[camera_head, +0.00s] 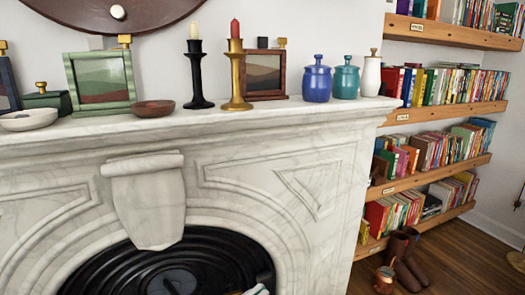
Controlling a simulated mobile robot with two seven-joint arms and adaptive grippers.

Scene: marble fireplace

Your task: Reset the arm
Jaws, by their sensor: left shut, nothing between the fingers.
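A small pale and teal piece at the bottom edge, in front of the fireplace opening, looks like the tip of my left gripper (256,290). It is shut with nothing seen in it, and the rest of it is cut off by the frame. It is well below the mantel and apart from the things on it. My right gripper is not in view.
The marble mantel (300,112) holds framed pictures, bowls, a black candlestick (198,80), a brass candlestick (236,75) and several lidded jars. Wooden bookshelves (440,115) stand at the right.

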